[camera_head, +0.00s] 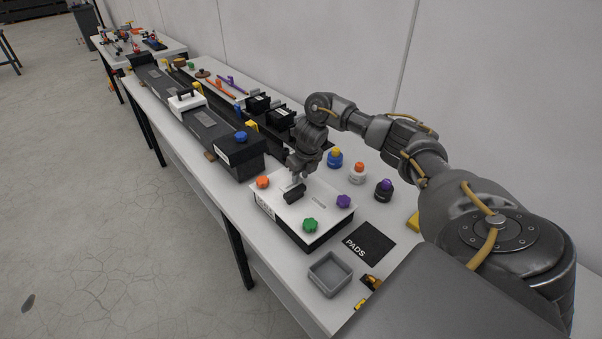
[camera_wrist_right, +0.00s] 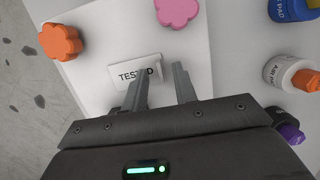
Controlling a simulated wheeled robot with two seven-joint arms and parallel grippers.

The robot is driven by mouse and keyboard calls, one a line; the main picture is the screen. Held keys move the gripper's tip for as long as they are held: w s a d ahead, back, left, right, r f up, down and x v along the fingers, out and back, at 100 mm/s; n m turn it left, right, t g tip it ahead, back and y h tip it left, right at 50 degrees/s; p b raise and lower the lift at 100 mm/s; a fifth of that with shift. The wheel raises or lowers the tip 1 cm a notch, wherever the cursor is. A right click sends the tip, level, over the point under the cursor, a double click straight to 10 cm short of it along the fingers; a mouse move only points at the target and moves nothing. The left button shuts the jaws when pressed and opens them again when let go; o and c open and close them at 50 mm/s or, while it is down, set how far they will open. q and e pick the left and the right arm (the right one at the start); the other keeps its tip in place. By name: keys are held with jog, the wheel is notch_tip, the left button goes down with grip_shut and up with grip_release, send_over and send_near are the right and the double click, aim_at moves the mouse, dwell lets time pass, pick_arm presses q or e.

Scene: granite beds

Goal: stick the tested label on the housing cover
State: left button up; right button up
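The housing cover (camera_head: 328,209) is the white top of a dark box on the bench, with orange, purple and green knobs on it. The wrist view shows its white face (camera_wrist_right: 90,85) with an orange knob and a pink knob. A white label reading TESTED (camera_wrist_right: 124,76) lies against that face, partly hidden by a finger. My right gripper (camera_head: 293,196) is low over the cover. In the wrist view its two fingers (camera_wrist_right: 161,86) stand apart with nothing visible between them, one overlapping the label. I cannot tell whether they touch the cover. My left gripper is out of view.
A black PADS mat (camera_head: 369,241) and an open grey tray (camera_head: 330,274) lie in front of the cover. Pad bottles, blue (camera_head: 334,159), white (camera_head: 357,174) and black (camera_head: 383,191), stand behind. A long dark rail assembly (camera_head: 206,122) fills the bench to the left.

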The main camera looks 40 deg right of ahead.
jog(key=p+v, duration=0.2)
jog(key=v, duration=0.8)
jog(key=shift+s+d, duration=0.1)
jog(key=b+x, duration=0.2)
jog(key=x, duration=0.6)
jog(key=shift+f, duration=0.35)
jog(key=shift+w+f, duration=0.45)
jog(key=shift+f, duration=0.35)
jog(key=shift+r, duration=0.1)
